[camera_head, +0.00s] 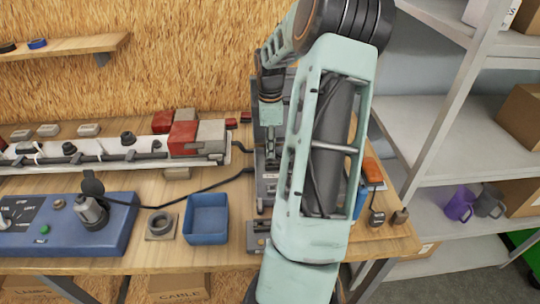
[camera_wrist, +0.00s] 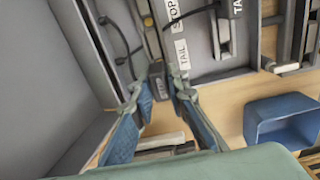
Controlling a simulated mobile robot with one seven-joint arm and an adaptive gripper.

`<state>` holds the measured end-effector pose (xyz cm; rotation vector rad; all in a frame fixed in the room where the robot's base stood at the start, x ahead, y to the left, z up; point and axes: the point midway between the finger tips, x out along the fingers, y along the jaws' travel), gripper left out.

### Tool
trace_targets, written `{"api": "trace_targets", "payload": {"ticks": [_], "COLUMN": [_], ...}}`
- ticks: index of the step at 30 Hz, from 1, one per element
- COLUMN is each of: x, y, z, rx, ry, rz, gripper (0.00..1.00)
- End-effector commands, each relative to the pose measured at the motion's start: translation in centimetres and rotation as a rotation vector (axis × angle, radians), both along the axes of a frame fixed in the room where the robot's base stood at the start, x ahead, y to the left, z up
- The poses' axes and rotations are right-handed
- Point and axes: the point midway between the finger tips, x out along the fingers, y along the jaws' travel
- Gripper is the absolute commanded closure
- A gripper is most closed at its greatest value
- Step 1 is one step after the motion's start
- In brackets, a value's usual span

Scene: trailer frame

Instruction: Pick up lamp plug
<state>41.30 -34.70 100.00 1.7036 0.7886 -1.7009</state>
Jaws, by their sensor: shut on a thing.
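In the wrist view, my gripper (camera_wrist: 161,88) has its two fingers closed on a small dark block, which looks like the lamp plug (camera_wrist: 157,71). The plug is in front of a grey panel (camera_wrist: 210,62) with white labels reading STOP and TAIL. I cannot tell whether the plug touches the panel or the bench. A dark cable (camera_wrist: 118,36) curves over the grey surface nearby. In the head view, my arm covers much of the panel, and the fingertips and plug cannot be made out.
A blue bin (camera_head: 190,222) stands on the wooden bench, left of my arm. Further left is a blue control box (camera_head: 118,236) with a round connector. Metal shelves (camera_head: 425,115) stand on the right.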

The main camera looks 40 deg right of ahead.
Motion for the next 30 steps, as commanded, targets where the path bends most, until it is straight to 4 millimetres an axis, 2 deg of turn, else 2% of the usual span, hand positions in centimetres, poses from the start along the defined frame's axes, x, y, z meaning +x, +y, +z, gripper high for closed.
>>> {"api": "trace_targets", "payload": {"ticks": [12,21,30], "x": [-5.1,-9.3,-11.9], "y": [2.2,4.2,5.5], "z": [5.8,7.8,9.1], "rx": [-0.001,-0.001,0.001], "ry": [0.003,0.003,0.004], "rz": [-0.002,-0.003,0.000], "gripper": [1.00,1.00,1.00]}}
